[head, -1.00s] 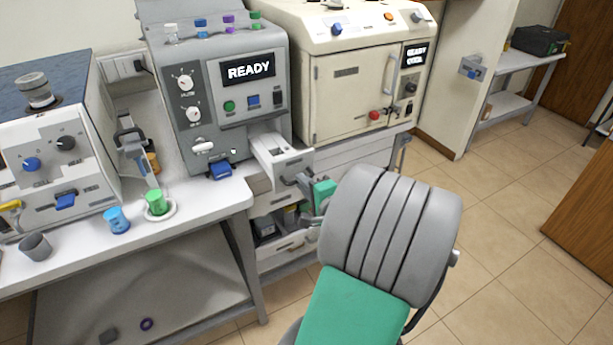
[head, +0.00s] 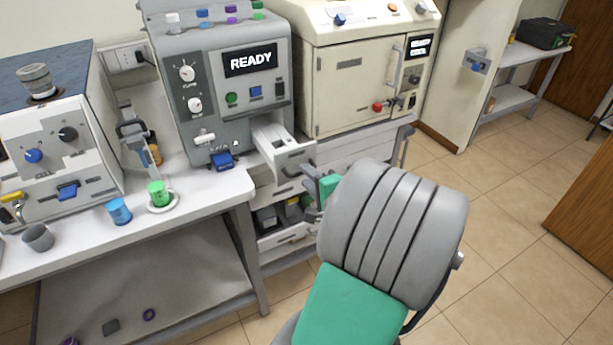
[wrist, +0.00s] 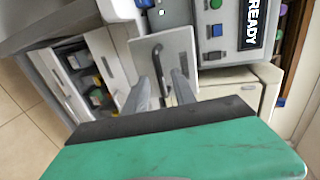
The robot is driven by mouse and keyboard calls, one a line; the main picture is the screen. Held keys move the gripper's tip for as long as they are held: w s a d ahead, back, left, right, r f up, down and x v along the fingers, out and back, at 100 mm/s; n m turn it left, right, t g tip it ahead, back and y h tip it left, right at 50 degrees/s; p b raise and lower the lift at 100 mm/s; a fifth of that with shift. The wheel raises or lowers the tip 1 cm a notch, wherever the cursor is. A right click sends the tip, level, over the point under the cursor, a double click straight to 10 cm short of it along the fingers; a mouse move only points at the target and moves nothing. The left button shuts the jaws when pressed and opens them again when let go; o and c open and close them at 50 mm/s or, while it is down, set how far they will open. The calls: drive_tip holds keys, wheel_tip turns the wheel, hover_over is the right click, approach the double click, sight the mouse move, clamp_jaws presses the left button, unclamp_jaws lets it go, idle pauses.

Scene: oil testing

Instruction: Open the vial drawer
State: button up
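The drawer (head: 292,158) of the grey machine (head: 217,110) stands pulled out, and dark slots show in its top in the head view. In the wrist view its pale front (wrist: 178,50) carries a dark bar handle (wrist: 157,62). My gripper (head: 309,171) is in front of the drawer. In the wrist view its two grey fingers (wrist: 163,88) are spread apart, with the handle lying between their tips. I cannot tell whether either finger touches the handle. Several vials with coloured caps (head: 231,12) stand on top of the machine.
An open lower drawer (head: 285,238) with boxes in it is below, also seen in the wrist view (wrist: 50,78). A cream cabinet (head: 352,90) stands behind right. Floor at right is clear.

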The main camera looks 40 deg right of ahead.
drive_tip(key=v, duration=0.6)
drive_tip(key=shift+s, duration=0.35)
drive_tip(key=shift+a, duration=0.15)
drive_tip(key=w+a+f+n+g+y, duration=0.2)
drive_tip(key=a+f+n+g+y, duration=0.15)
drive_tip(key=a+n, duration=0.35)
drive_tip(key=w+a+f+n+g+y, duration=0.2)
drive_tip(key=a+f+n+g, duration=0.15)
drive_tip(key=a+n, duration=0.4)
drive_tip(key=s+a+r+n+g+h, duration=0.1)
drive_tip(key=s+a+r+n+g, duration=0.1)
drive_tip(key=a, duration=0.3)
drive_tip(key=s+a+r+n+g+h, duration=0.1)
drive_tip(key=s+a+r+n+g, duration=0.1)
drive_tip(key=s+a+n+g, duration=0.1)
drive_tip(key=s+a+n, duration=0.1)
drive_tip(key=a, duration=0.1)
drive_tip(key=shift+a, duration=0.35)
